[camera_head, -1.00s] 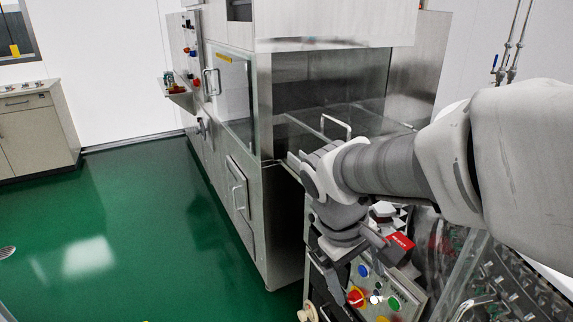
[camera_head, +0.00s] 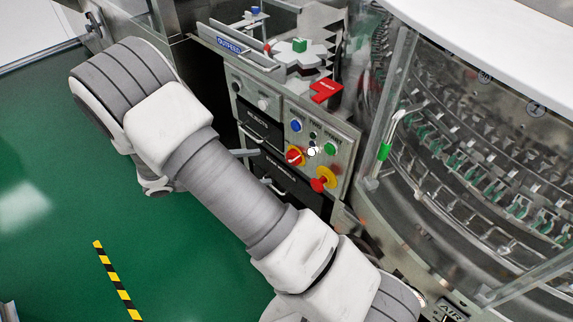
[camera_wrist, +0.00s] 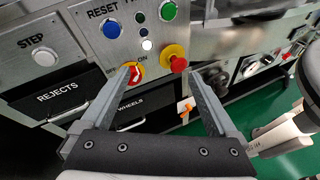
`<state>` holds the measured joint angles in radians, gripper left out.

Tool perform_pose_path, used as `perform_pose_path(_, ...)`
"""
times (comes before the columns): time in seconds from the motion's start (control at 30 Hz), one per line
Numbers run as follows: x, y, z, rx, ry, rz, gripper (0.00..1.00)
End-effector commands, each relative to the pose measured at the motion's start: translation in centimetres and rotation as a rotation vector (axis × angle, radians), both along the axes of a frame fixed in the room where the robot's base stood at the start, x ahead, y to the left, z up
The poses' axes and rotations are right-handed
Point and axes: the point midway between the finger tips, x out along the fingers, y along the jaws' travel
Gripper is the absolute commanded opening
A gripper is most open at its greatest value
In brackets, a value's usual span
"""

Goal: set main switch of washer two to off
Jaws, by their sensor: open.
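The main switch (camera_head: 294,156) is a red rotary knob on a yellow plate, low on the steel control panel (camera_head: 345,140). In the wrist view the switch (camera_wrist: 134,75) is partly covered by my left finger. An "ON" label shows at its upper right; its exact handle angle is hard to read. My gripper (camera_wrist: 160,78) is open and empty, with its fingers pointing at the panel. The left fingertip overlaps the switch in view; contact cannot be told. In the head view my fingers (camera_head: 254,166) are left of the switch, mostly hidden behind the arm.
A red mushroom button (camera_head: 322,180) on a yellow collar sits right of the switch; in the wrist view it (camera_wrist: 174,63) lies between my fingers. Blue (camera_head: 296,126), green (camera_head: 330,149) and white (camera_head: 312,151) buttons or lamps are above. A glass-sided machine stands at right.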

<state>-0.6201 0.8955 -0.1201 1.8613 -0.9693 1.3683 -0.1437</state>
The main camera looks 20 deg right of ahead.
Motion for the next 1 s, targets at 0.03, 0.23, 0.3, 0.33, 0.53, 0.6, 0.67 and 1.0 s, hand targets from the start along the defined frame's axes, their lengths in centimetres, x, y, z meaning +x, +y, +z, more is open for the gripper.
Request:
perform_pose_path(0.03,0.3,0.5,-2.4,-0.050,0.029,0.046,0.95)
perform_pose_path(0.23,1.5,2.2,-8.2,-0.227,0.113,0.216,0.95)
perform_pose_path(0.3,1.8,2.7,-9.8,-0.276,0.133,0.263,0.95)
perform_pose_path(0.33,1.8,2.9,-10.3,-0.295,0.140,0.280,0.95)
perform_pose_path(0.53,2.1,3.6,-12.5,-0.365,0.166,0.352,0.95)
perform_pose_path(0.6,2.2,3.5,-12.7,-0.373,0.169,0.358,0.95)
perform_pose_path(0.67,2.4,3.1,-12.8,-0.376,0.170,0.360,0.95)
perform_pose_path(1.0,4.7,-2.8,-12.9,-0.373,0.171,0.356,0.95)
